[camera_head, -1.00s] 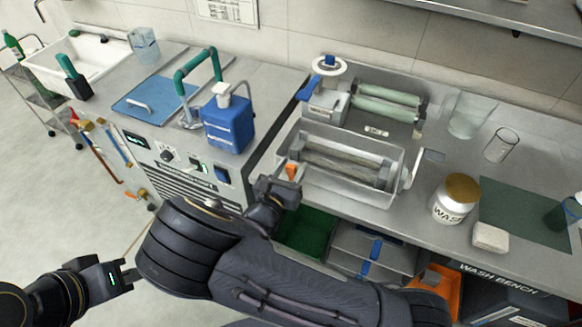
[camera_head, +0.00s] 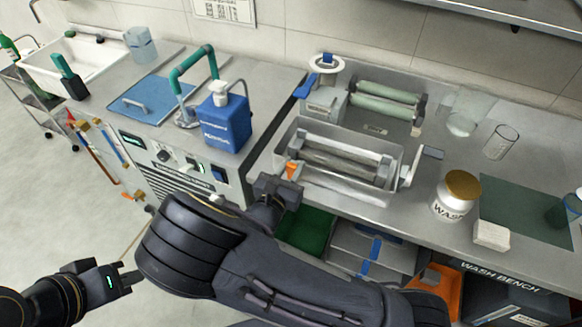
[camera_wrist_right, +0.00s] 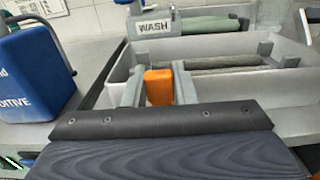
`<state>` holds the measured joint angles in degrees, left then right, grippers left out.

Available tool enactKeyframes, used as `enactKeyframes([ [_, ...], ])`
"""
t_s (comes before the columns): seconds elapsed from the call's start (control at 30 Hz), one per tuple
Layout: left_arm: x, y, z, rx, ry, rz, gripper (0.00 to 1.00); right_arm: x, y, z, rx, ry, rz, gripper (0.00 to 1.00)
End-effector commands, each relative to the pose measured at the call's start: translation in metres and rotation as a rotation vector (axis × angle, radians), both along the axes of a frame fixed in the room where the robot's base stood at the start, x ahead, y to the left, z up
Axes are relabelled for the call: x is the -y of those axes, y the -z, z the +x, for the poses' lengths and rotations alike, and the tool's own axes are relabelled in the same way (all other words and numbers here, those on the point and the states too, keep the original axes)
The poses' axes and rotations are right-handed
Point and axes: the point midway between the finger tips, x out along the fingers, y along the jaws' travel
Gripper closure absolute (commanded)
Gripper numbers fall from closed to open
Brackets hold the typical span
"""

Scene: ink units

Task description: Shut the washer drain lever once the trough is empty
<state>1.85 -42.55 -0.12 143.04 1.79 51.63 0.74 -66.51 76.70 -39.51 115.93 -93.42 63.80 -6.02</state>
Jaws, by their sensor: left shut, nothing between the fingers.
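The washer is a pale grey trough (camera_head: 335,192) on the bench, with grey rollers (camera_head: 340,160) across it. I see no clear liquid surface, but the rollers hide much of the floor. The orange drain lever (camera_head: 292,170) is at the trough's near left corner; it also shows in the right wrist view (camera_wrist_right: 159,87). My right gripper (camera_head: 285,180) is at that corner. In the right wrist view its two fingers (camera_wrist_right: 159,100) stand either side of the lever; I cannot tell whether they press on it. My left gripper (camera_head: 127,274) is shut and empty, low at left, away from the bench.
A blue additive bottle (camera_head: 226,122) stands left of the trough. A WASH jar (camera_head: 456,197) and a white block (camera_head: 491,235) sit to the right. A crank handle (camera_head: 411,166) projects at the trough's right end. Green rollers (camera_head: 385,105) stand behind.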

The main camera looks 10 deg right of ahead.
Motion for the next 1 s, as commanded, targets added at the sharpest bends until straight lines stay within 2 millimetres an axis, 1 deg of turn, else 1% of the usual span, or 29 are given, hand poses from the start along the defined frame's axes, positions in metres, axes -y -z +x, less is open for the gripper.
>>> enactKeyframes([
  [0.03, 0.000, 0.000, 0.000, 0.000, 0.000, 0.000, 1.00, 0.000, 0.000, 0.000, 0.000, 0.000, 0.000, 0.68],
  [0.1, 0.000, 0.000, 0.000, 0.000, 0.000, 0.000, 1.00, 0.000, 0.000, 0.000, -0.001, 0.000, -0.001, 0.59],
  [0.13, 0.000, 0.000, 0.000, 0.000, 0.000, 0.000, 1.00, 0.000, 0.000, 0.000, -0.001, 0.000, -0.001, 0.58],
  [0.37, 0.000, 0.000, 0.000, 0.000, 0.000, 0.000, 1.00, 0.000, 0.000, 0.000, -0.001, 0.000, -0.002, 0.58],
  [0.47, 0.000, 0.002, 0.000, 0.000, 0.000, 0.000, 1.00, -0.004, 0.000, -0.004, 0.000, -0.002, 0.000, 0.58],
  [0.57, 0.000, 0.005, 0.000, 0.000, 0.000, 0.000, 1.00, -0.012, 0.002, -0.014, -0.001, -0.004, 0.001, 0.58],
  [0.8, 0.000, 0.013, 0.000, 0.000, 0.000, 0.000, 1.00, -0.036, 0.001, -0.047, 0.000, -0.003, 0.000, 0.58],
  [0.9, 0.000, 0.015, 0.000, 0.000, 0.000, 0.000, 1.00, -0.043, 0.001, -0.056, 0.000, -0.003, 0.001, 0.58],
  [1.0, 0.000, 0.015, 0.000, 0.000, 0.000, 0.000, 1.00, -0.046, 0.000, -0.061, -0.001, -0.001, -0.001, 0.58],
])
